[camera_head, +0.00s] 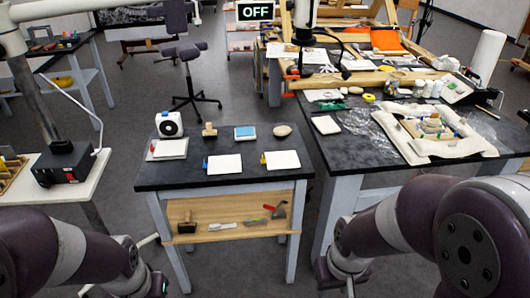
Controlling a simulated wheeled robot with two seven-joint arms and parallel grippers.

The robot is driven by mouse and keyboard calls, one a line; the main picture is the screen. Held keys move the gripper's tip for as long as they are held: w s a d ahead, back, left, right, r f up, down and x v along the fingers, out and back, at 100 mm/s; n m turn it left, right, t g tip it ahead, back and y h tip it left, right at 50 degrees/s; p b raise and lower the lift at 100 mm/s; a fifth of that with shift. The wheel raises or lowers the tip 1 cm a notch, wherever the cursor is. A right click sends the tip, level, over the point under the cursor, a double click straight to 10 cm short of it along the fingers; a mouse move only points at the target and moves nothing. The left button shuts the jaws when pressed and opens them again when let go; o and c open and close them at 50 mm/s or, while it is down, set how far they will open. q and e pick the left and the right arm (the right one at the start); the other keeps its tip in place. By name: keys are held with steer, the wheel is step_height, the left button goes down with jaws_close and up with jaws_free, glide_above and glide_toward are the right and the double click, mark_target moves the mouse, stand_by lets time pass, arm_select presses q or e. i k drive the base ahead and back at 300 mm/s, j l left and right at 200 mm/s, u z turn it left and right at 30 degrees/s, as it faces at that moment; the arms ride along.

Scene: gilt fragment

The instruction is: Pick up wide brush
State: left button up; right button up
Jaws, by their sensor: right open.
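I cannot tell for sure which item is the wide brush. A wooden-handled, brush-like tool (209,130) stands at the back of the small black table, left of a blue-topped box. Another dark tool with a light handle (187,222) stands at the left of the wooden shelf below. My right gripper (336,278) is open, low at the bottom, right of the small table and away from both tools. My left gripper (157,286) shows only partly at the bottom edge, left of the small table; its jaws are unclear.
The small black table (225,178) also bears white pads, a white round device (169,125) and a tan stone (282,131). Its shelf (262,229) holds flat tools and a red-handled one (275,209). A cluttered large table (345,162) stands close on the right.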

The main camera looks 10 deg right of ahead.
mark_target(209, 134)
steer(key=i+z, duration=0.25)
steer(key=i, duration=0.65)
steer(key=i+z, duration=0.2)
steer(key=i, duration=0.7)
